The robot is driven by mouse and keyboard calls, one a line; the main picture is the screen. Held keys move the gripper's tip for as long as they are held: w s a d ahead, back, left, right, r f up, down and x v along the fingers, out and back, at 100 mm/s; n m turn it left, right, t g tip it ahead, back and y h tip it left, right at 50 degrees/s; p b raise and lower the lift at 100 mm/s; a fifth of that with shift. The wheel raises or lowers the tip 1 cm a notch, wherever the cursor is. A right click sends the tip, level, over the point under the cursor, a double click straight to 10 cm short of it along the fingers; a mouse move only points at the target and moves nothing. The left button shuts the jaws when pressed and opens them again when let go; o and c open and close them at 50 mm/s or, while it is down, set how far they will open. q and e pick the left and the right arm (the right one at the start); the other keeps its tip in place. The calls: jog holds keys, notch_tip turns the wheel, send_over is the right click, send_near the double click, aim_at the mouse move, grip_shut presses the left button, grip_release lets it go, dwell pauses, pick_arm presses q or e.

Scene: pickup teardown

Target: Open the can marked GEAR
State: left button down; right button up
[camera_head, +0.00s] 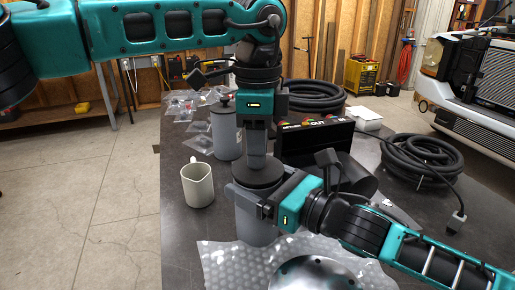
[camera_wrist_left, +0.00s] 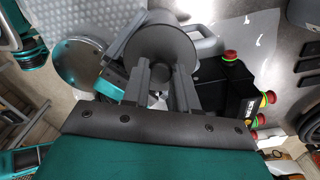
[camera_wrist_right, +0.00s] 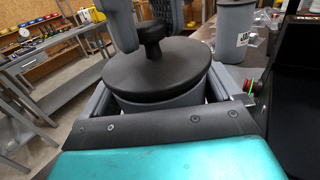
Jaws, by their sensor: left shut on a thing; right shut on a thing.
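A grey can (camera_head: 258,228) with a dark round lid (camera_head: 252,176) stands upright at the table's near middle. No marking on it is readable from here. My left gripper (camera_head: 257,160) points straight down from above and is shut on the lid's knob, which shows in the right wrist view (camera_wrist_right: 153,40). My right gripper (camera_head: 268,206) is shut around the can's body just below the lid. In the right wrist view a thin dark band lies under the lid's edge (camera_wrist_right: 155,75); I cannot tell whether the lid is raised. The left wrist view shows the lid from above (camera_wrist_left: 160,52).
A second grey lidded can (camera_head: 226,135) stands behind, with a white mug (camera_head: 197,186) to the left. A black box with red buttons (camera_head: 310,140), coiled black hoses (camera_head: 420,160) and a shiny metal dome (camera_head: 315,275) on bubble wrap (camera_head: 225,265) crowd the table.

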pick_arm(q)
jog(key=shift+r, duration=0.75)
jog(key=shift+r, duration=2.05)
pick_arm(e)
jog(key=o, duration=1.2)
